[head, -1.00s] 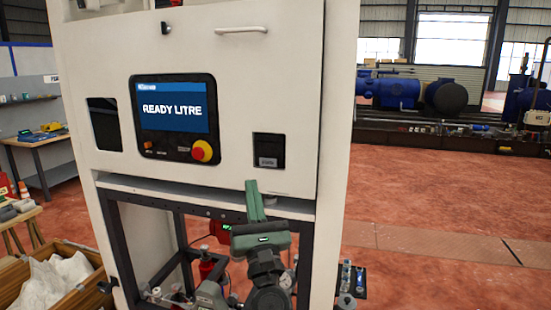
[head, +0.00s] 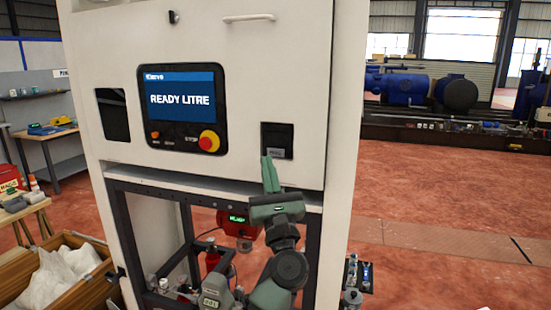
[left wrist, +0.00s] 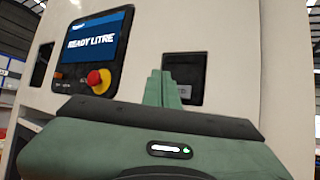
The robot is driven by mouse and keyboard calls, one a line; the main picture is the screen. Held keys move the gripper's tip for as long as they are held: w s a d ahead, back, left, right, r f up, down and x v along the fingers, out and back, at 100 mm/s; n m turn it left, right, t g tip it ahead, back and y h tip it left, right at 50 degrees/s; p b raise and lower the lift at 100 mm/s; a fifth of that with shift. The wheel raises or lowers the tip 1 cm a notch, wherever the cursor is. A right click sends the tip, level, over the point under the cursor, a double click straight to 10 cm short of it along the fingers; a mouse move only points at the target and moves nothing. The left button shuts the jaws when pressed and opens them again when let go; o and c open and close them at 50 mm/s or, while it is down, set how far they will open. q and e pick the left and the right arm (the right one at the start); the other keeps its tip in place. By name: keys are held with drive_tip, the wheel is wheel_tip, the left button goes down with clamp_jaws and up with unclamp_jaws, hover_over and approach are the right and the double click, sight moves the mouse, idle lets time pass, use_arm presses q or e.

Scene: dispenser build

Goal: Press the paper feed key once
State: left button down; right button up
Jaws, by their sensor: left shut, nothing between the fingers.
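The dark printer panel (head: 277,136) is set in the white cabinet front, right of the screen. A small grey key with lettering too small to read for certain (head: 276,153) sits at its lower edge. The panel also shows in the left wrist view (left wrist: 184,72), with the key partly behind the fingers. My left gripper (head: 267,160) is shut and empty, its green fingers pointing up at the panel's lower left corner, just left of the key. In the left wrist view the fingertips (left wrist: 160,74) overlap the panel's left edge. Contact cannot be told.
The screen (head: 181,97) reads "READY LITRE". A red and yellow stop button (head: 209,141) is left of the printer panel. Below is an open dark frame (head: 188,195) with gauges and a red device (head: 238,223). Open red floor lies right of the cabinet.

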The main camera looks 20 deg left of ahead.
sight(276, 153)
use_arm(q)
drive_tip(key=shift+w+b, duration=1.05)
drive_tip(key=shift+w, duration=0.65)
idle(0.7)
drive_tip(key=shift+w+d+b, duration=0.1)
drive_tip(key=shift+w+b, duration=0.35)
drive_tip(key=shift+b, duration=0.05)
drive_tip(key=shift+w+b, duration=0.35)
drive_tip(key=shift+b, duration=0.2)
idle(0.5)
drive_tip(key=shift+s, duration=0.1)
drive_tip(key=shift+s+p, duration=0.3)
drive_tip(key=shift+s, duration=0.45)
